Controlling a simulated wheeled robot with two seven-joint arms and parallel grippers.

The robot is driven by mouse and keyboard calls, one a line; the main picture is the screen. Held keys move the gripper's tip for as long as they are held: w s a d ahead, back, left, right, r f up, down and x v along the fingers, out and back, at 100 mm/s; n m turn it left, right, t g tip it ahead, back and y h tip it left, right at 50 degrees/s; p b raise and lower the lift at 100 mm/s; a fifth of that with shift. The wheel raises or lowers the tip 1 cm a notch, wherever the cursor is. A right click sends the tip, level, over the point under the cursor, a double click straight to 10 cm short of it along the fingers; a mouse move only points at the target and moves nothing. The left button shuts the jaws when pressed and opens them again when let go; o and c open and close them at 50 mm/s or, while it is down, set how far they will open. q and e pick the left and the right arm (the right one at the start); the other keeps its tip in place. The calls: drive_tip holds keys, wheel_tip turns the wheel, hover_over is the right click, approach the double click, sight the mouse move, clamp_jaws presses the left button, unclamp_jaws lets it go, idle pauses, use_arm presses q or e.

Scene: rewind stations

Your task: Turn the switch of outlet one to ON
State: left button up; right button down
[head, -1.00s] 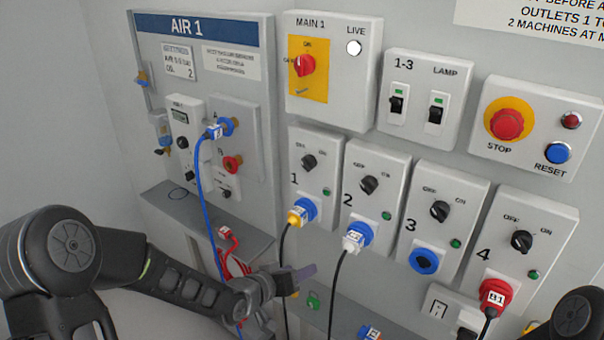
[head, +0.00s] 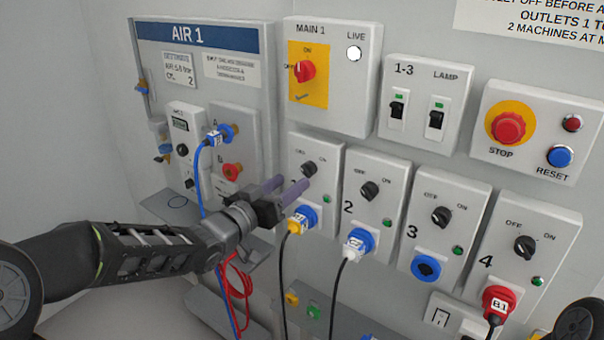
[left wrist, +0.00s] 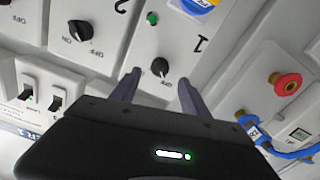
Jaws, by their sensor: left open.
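The outlet one panel (head: 328,160) carries a black rotary switch (head: 309,169), a green lamp and a blue socket with a yellow plug (head: 300,220). OFF is marked to the switch's upper left, ON to its upper right; its exact pointer direction is hard to tell. My left gripper (head: 288,186) is open, its two purple-grey fingers just in front of and left of the switch. In the left wrist view the switch (left wrist: 160,67) shows between the open fingertips (left wrist: 158,76), slightly beyond them; I see no contact. My right gripper is out of view.
The outlet two switch (head: 369,190) is close on the right. The yellow plug and its black cable hang just below my gripper. The AIR 1 panel (head: 258,60) with its blue hose (head: 201,180) stands on the left. MAIN 1 (head: 350,95) is above.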

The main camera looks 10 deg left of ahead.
sight(304, 172)
use_arm(q)
drive_tip(key=x, duration=0.5)
drive_tip(key=shift+w+d+p, duration=0.1)
drive_tip(key=shift+w+p, duration=0.25)
drive_tip(key=shift+p, duration=0.05)
drive_tip(key=shift+c, duration=0.4)
clamp_jaws()
